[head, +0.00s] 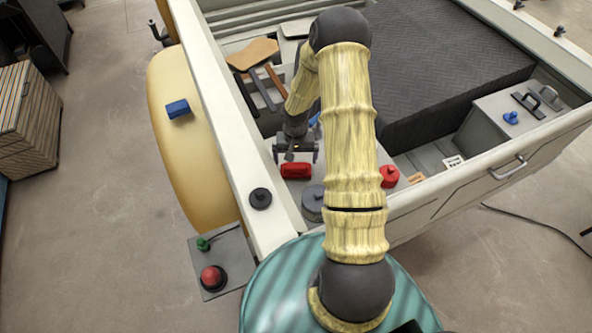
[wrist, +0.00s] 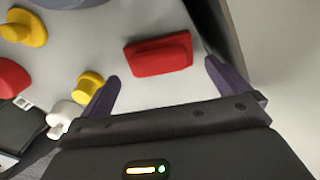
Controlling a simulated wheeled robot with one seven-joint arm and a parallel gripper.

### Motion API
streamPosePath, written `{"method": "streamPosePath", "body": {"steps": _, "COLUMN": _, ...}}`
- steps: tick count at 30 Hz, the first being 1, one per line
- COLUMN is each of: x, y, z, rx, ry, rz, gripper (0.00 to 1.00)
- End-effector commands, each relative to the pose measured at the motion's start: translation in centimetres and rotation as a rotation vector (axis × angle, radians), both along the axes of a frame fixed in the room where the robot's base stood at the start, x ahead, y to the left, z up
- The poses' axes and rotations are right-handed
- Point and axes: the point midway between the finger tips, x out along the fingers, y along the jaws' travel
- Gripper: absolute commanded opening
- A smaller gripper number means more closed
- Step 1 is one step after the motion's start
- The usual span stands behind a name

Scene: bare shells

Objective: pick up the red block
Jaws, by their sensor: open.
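The red block (head: 296,170) lies on a grey surface inside the large pale-walled bin, near its front left corner. In the wrist view the red block (wrist: 158,54) lies ahead of the fingertips, between their lines and slightly left of the right finger. My gripper (head: 295,148) is open and empty, just behind the red block in the head view. In the wrist view my gripper (wrist: 163,68) shows two dark fingers spread apart, with no contact on the block visible. My arm hides part of the bin's middle.
Yellow knobs (wrist: 88,85) and a white piece (wrist: 62,114) show left in the wrist view. The bin's pale wall (head: 232,120) runs close on the left. A blue block (head: 178,108) sits outside it.

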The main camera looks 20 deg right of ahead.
Motion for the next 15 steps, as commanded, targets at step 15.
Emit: {"method": "streamPosePath", "body": {"steps": 15, "x": 0.1, "y": -0.2, "z": -5.3, "rx": 0.000, "ry": 0.000, "rz": 0.001, "gripper": 1.00}}
